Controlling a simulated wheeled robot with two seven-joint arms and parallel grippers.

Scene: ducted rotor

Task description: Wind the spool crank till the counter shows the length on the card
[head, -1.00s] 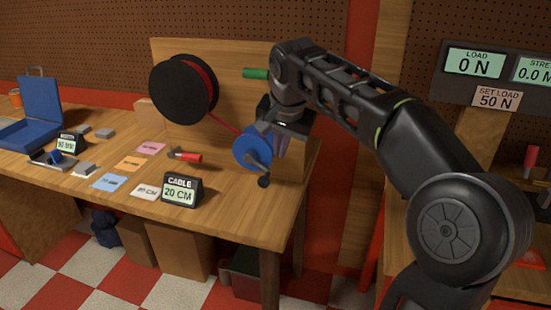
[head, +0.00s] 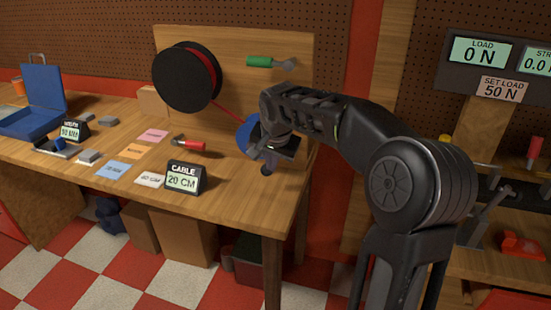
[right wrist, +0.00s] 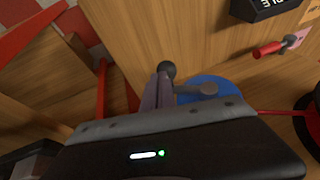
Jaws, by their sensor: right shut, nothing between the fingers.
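The blue spool (head: 244,134) stands on the bench, partly hidden behind my right gripper (head: 268,161). In the right wrist view, the spool (right wrist: 222,90) shows its grey crank arm (right wrist: 195,89) and dark round knob (right wrist: 166,69). My right gripper (right wrist: 157,88) is shut and empty, its fingers right beside the knob; I cannot tell if they touch it. The black counter (head: 186,178) reads CABLE 20 CM. A white card (head: 150,179) lies to its left; its CM number is too small to read surely. My left gripper is not in view.
A black reel (head: 178,80) feeds red cable to the spool. A red-handled tool (head: 189,145) and coloured cards lie left of the spool. A green-handled tool (head: 262,62) is on the back board. Bench front right is clear.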

